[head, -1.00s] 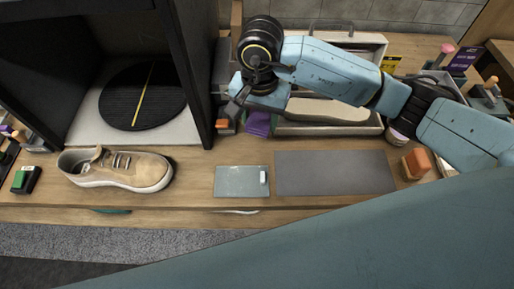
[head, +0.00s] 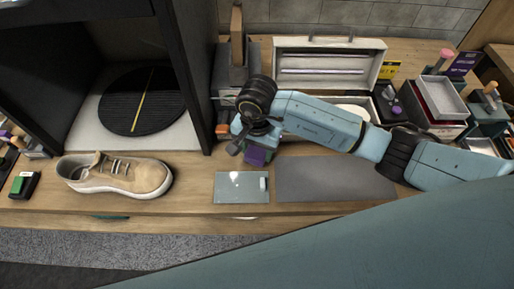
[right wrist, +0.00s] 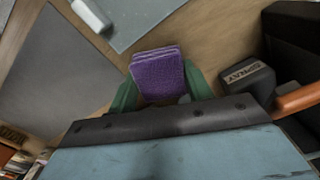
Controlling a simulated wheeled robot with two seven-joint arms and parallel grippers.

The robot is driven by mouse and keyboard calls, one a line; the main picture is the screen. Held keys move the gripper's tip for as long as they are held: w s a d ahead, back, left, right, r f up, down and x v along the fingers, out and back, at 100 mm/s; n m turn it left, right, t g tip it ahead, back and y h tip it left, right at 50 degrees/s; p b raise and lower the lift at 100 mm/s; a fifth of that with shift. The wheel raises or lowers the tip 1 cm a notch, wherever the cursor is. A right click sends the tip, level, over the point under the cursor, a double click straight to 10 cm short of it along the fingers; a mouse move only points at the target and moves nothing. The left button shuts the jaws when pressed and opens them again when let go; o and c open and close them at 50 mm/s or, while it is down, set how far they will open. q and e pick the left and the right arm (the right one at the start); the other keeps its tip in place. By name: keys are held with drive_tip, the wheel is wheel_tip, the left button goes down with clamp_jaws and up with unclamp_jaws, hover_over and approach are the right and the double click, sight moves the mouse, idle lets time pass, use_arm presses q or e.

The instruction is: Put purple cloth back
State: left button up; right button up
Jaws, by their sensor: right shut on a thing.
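The purple cloth (head: 257,156) is a small folded pad. It sits between the fingers of my right gripper (head: 259,147), just behind the grey-green glass panel on the table. In the right wrist view the cloth (right wrist: 158,73) shows clearly between the green fingers of my right gripper (right wrist: 161,89), which touch its two sides. I cannot tell whether the cloth touches the table. My left gripper is not in view.
A tan sneaker (head: 118,175) stands at the left, before a black booth with a turntable (head: 143,101). A grey mat (head: 331,180) lies right of the glass panel (head: 241,187). A block marked SPRAY (right wrist: 247,75) is close beside the gripper. Stacked trays (head: 440,103) stand at the right.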

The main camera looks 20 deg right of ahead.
sight(257, 151)
drive_tip(key=shift+f, duration=0.2)
drive_tip(key=o, duration=0.9)
drive_tip(key=shift+o, duration=0.2)
drive_tip(key=shift+r, duration=0.15)
wheel_tip(257, 151, up, 12)
drive_tip(key=shift+r, duration=0.1)
